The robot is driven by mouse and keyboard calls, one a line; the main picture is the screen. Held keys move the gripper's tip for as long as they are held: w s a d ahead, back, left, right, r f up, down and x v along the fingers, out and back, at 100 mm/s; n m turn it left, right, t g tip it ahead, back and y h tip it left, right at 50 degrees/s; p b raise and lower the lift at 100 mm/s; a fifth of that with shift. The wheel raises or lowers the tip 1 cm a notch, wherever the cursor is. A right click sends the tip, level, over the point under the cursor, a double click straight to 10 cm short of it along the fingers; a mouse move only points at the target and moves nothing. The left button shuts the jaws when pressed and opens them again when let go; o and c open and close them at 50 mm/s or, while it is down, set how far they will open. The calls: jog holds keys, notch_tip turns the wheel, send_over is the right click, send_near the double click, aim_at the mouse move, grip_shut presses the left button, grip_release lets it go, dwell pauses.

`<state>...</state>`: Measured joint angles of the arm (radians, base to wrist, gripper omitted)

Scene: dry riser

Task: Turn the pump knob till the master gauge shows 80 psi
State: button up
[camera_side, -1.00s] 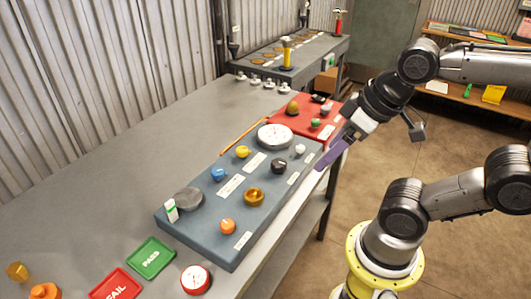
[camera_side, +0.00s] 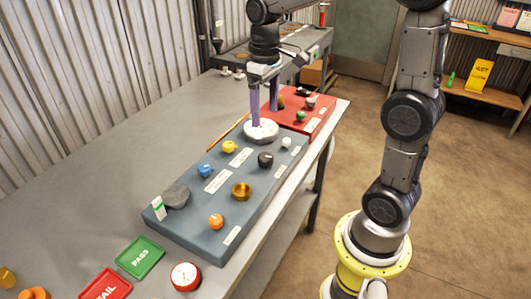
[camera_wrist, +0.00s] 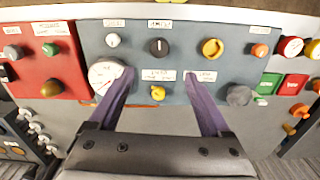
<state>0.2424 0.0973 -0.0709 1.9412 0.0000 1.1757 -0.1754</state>
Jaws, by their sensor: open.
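The blue-grey panel (camera_side: 205,235) carries a large white gauge (camera_side: 261,131) at its far end; its reading is too small to tell. The panel has a black knob (camera_side: 265,159), a white knob (camera_side: 286,142), a yellow knob (camera_side: 229,146), a blue knob (camera_side: 205,170), a brass knob (camera_side: 241,191) and an orange knob (camera_side: 216,221). The labels are too blurred to tell which is the pump knob. My gripper (camera_side: 265,117) is open and empty, pointing down over the gauge end. In the wrist view, the left finger partly overlaps the gauge (camera_wrist: 103,76).
A red panel (camera_side: 310,126) with knobs lies beyond the gauge. A red-rimmed gauge (camera_side: 185,276), a green PASS tray (camera_side: 140,257) and a red FAIL tray (camera_side: 104,285) lie near the front. The bench (camera_side: 95,190) left of the panel is mostly clear.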

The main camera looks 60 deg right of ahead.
aim_at(265, 156)
notch_tip(265, 156, down, 14)
jog(key=shift+r, duration=0.2)
jog(key=shift+c, duration=0.2)
grip_shut()
jog(key=m, duration=0.5)
dwell(0.6)
jog(key=shift+o, duration=0.2)
grip_release()
notch_tip(265, 156, up, 14)
dwell(0.5)
